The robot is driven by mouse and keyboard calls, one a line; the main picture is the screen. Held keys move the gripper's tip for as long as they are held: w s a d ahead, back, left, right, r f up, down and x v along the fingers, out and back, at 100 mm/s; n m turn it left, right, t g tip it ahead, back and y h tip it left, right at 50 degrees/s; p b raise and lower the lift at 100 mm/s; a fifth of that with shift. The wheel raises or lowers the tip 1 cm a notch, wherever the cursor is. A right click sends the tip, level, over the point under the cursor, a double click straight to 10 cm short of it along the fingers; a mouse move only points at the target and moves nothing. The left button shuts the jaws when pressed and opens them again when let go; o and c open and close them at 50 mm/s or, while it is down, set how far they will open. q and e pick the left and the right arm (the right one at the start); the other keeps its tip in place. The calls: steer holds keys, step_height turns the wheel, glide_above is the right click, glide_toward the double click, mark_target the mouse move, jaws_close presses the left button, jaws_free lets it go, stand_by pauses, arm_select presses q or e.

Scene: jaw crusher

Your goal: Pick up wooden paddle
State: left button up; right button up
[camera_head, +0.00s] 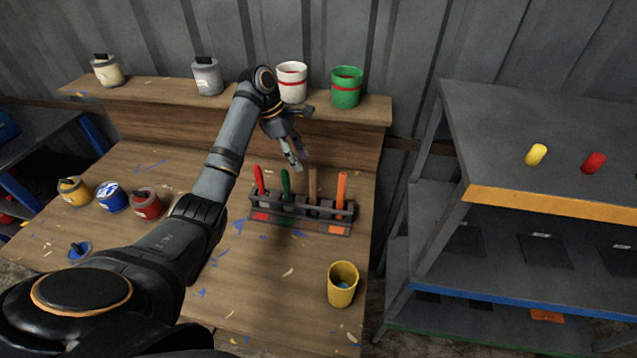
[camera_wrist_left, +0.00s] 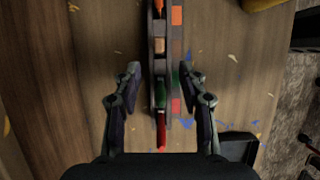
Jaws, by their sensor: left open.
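The wooden paddle stands upright in a dark rack (camera_head: 265,217); its tan handle (camera_head: 312,184) is between the green and orange handles. Seen from above in the left wrist view, the tan handle end (camera_wrist_left: 159,45) lies in the row on the rack. My left gripper (camera_head: 291,155) is open and empty, above and behind the rack in the head view. In the left wrist view its fingers (camera_wrist_left: 160,72) stand on either side of the rack line, with the tan handle a little beyond the tips. My right gripper is not in view.
Red (camera_head: 259,180), green (camera_head: 286,184) and orange (camera_head: 341,188) handles share the rack. A yellow cup (camera_head: 342,287) stands in front. Cans stand on the back ledge, including a white (camera_head: 291,84) and a green one (camera_head: 346,89). Small paint pots sit at the left. A shelf unit (camera_head: 530,130) is at the right.

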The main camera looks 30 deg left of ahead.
arm_select(q)
steer(key=x, duration=0.3)
steer(key=p, duration=0.2)
glide_above(313, 197)
steer(key=f, duration=0.3)
steer(key=a+f, duration=0.1)
steer(key=shift+w+f, duration=0.2)
steer(key=shift+f, duration=0.15)
steer(key=shift+x, duration=1)
steer(key=shift+f, duration=0.1)
jaws_close()
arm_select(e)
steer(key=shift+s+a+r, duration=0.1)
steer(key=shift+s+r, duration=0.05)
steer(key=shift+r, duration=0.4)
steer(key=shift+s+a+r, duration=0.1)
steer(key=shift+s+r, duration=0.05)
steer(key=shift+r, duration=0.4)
